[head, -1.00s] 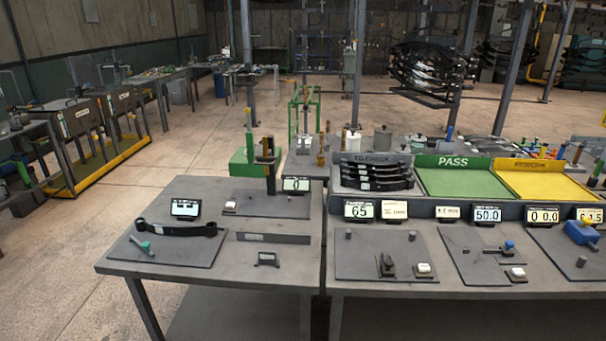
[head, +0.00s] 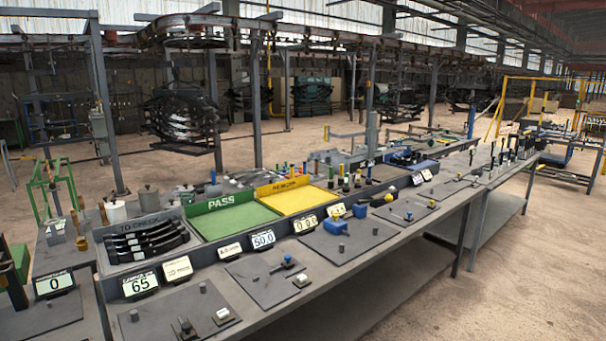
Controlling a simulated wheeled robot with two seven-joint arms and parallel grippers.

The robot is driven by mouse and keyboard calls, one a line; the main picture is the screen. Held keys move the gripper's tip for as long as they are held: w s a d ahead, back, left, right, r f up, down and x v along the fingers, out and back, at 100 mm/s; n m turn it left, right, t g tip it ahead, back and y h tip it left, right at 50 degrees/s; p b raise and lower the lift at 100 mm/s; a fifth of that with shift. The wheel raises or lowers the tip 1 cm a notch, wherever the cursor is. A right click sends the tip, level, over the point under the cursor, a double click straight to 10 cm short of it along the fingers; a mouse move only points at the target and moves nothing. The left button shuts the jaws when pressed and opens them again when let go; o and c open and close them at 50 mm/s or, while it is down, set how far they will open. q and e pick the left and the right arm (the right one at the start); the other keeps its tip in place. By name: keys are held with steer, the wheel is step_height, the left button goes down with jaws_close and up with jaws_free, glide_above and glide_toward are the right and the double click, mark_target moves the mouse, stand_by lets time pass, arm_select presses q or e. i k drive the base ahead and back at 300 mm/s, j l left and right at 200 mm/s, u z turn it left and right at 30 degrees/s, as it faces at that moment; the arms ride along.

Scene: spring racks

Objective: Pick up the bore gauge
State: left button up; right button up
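A small dark tool with a blue knob (head: 288,262) lies on a dark mat (head: 262,290) in front of the display reading 50.0 (head: 263,240). It may be the bore gauge, but it is too small to be certain. A similar small tool with a blue end (head: 408,215) lies on a mat farther along the bench to the right. Neither of my grippers is in the head view, and nothing is seen touching these tools.
A long grey bench (head: 390,255) runs from the near left to the far right. A green PASS tray (head: 235,221), a yellow tray (head: 300,199) and a TO CHECK tray of dark springs (head: 113,256) line it. Open floor (head: 540,270) lies at right.

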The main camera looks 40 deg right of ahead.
mark_target(369, 163)
steer(key=z, duration=1.85)
steer(key=u, duration=2.75)
steer(key=z, duration=2.7)
steer(key=u, duration=0.3)
